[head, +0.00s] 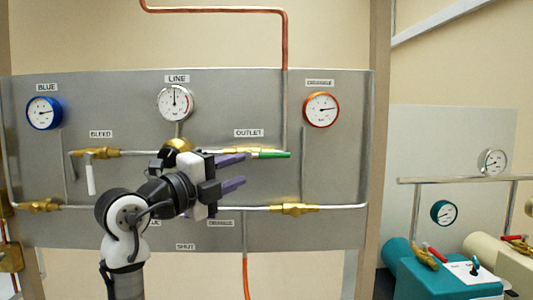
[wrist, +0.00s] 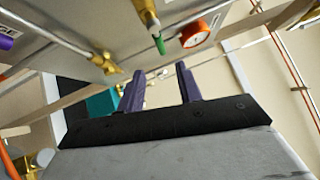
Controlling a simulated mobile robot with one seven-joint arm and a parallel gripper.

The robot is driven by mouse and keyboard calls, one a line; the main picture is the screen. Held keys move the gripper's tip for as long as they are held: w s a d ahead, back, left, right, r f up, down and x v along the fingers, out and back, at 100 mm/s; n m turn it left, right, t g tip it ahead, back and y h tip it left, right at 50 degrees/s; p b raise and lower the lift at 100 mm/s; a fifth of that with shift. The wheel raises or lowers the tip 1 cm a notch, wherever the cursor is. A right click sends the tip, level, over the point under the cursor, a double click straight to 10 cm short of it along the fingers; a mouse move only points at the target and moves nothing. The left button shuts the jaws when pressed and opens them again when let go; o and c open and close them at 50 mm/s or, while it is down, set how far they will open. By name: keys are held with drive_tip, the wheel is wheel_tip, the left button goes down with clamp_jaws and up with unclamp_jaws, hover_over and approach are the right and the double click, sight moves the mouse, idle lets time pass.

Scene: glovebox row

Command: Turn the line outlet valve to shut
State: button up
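The line outlet valve (head: 238,151) is a brass body on the horizontal pipe under the OUTLET label (head: 249,133). Its green handle (head: 273,155) points right, in line with the pipe. In the wrist view the green handle (wrist: 159,44) shows beyond the fingertips, with the brass valve body (wrist: 146,18) above it. My gripper (head: 237,171) has its two purple fingers spread apart and empty, just left of and below the handle in the head view. In the wrist view my gripper (wrist: 161,75) is also open, with nothing between the fingers. My arm hides part of the pipe left of the valve.
The bleed valve (head: 100,153) with a white handle is at left. Brass valves (head: 295,209) (head: 40,206) sit on the lower pipe. Blue (head: 44,113), line (head: 175,102) and orange-rimmed (head: 321,109) gauges are above. A teal machine (head: 436,275) stands at right.

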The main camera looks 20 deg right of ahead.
sight(273, 155)
drive_tip(key=p+x, duration=0.3)
drive_tip(key=x, duration=0.8)
drive_tip(key=shift+d+r, duration=0.1)
drive_tip(key=shift+w+d, duration=0.4)
drive_tip(key=shift+d, duration=0.2)
drive_tip(key=shift+c, duration=0.2)
clamp_jaws()
